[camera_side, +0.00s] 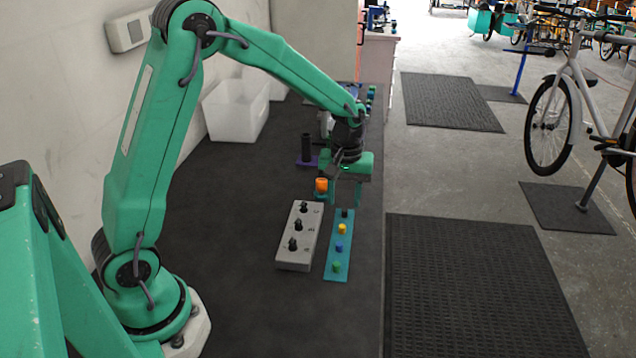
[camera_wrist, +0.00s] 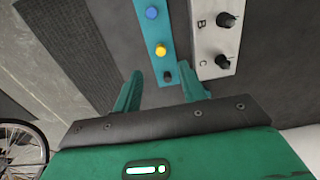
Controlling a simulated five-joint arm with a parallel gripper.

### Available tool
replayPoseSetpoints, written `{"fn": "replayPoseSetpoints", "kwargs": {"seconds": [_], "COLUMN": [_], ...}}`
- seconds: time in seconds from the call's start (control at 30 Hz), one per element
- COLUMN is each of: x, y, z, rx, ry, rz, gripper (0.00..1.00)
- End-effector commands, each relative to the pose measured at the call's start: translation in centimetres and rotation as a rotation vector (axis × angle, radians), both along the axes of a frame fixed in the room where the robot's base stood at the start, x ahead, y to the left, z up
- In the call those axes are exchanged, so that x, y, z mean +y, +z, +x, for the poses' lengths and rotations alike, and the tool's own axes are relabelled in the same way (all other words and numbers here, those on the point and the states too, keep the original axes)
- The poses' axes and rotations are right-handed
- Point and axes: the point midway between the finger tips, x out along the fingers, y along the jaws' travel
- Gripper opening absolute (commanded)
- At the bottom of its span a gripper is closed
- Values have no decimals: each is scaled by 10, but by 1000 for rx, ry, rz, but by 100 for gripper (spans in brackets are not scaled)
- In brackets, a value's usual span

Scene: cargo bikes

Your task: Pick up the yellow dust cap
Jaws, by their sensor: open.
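The yellow dust cap (camera_side: 342,229) sits on a narrow teal strip (camera_side: 337,258), between a black cap (camera_side: 345,213) and a blue cap (camera_side: 339,248). A green cap (camera_side: 336,267) is at the strip's near end. In the wrist view the yellow cap (camera_wrist: 160,50) shows ahead of the fingers, with the black cap (camera_wrist: 167,76) closer to them. My gripper (camera_side: 347,197) is open and empty, above the far end of the strip.
A grey box (camera_side: 285,264) with three black knobs lies left of the strip. An orange-topped piece (camera_side: 321,185) is just left of my gripper. A dark post (camera_side: 306,147) on a purple base and a white bin (camera_side: 235,115) stand farther back. The dark bench is clear at the front.

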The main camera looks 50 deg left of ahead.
Motion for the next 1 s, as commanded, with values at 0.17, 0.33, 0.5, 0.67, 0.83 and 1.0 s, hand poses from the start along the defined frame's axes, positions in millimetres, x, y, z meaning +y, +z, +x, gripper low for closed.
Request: {"fn": "replayPoseSetpoints", "kwargs": {"seconds": [0.17, 0.33, 0.5, 0.67, 0.83, 1.0], "x": [0, 0, 0, 0, 0, 1], "y": [-4, -10, -23, -30, -31, -43], "z": [2, 2, 1, 2, 1, 0], "rx": [6, 8, 8, 6, 6, 8], "ry": [10, 9, 8, 8, 8, 8], "rz": [0, -1, -1, 0, 0, -1], "gripper": [41, 41, 41, 41, 41, 41]}}
